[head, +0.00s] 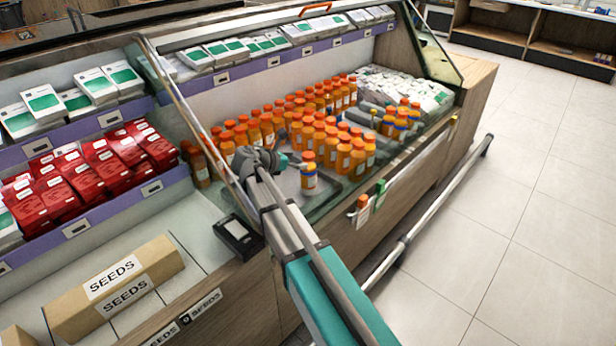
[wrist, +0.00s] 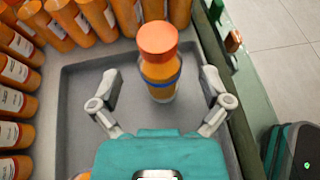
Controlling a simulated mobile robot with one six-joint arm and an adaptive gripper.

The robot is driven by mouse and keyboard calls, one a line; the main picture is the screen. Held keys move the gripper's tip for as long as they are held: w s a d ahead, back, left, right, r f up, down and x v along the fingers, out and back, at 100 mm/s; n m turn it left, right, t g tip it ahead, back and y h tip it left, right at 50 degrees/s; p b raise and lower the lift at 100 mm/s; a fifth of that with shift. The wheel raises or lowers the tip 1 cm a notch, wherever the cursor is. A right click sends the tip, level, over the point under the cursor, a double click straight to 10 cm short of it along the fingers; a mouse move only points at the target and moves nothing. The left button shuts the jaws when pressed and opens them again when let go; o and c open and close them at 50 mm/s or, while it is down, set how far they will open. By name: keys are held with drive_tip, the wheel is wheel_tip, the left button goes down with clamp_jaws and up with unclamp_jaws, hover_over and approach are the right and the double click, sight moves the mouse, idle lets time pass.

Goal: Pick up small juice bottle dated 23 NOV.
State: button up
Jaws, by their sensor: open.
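A small orange juice bottle (head: 308,182) with an orange cap and a blue band stands upright, apart from the main group, at the front of the display case. In the wrist view this bottle (wrist: 160,72) stands on a grey tray (wrist: 75,105). My gripper (wrist: 162,84) is open, with one finger on each side of the bottle and visible gaps to both. In the head view my gripper (head: 285,162) is just left of the bottle. No date is legible on any label.
Many orange bottles (head: 325,125) stand close behind and to the left. The case's glass front (head: 400,160) and side pane (head: 185,115) bound the space. The tray around the bottle is mostly bare.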

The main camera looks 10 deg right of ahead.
sight(308, 158)
drive_tip(key=shift+b+x, duration=0.95)
drive_tip(key=shift+x, duration=1.7)
drive_tip(key=shift+w, duration=0.1)
drive_tip(key=shift+a, duration=0.1)
clamp_jaws()
drive_tip(key=shift+r, duration=0.2)
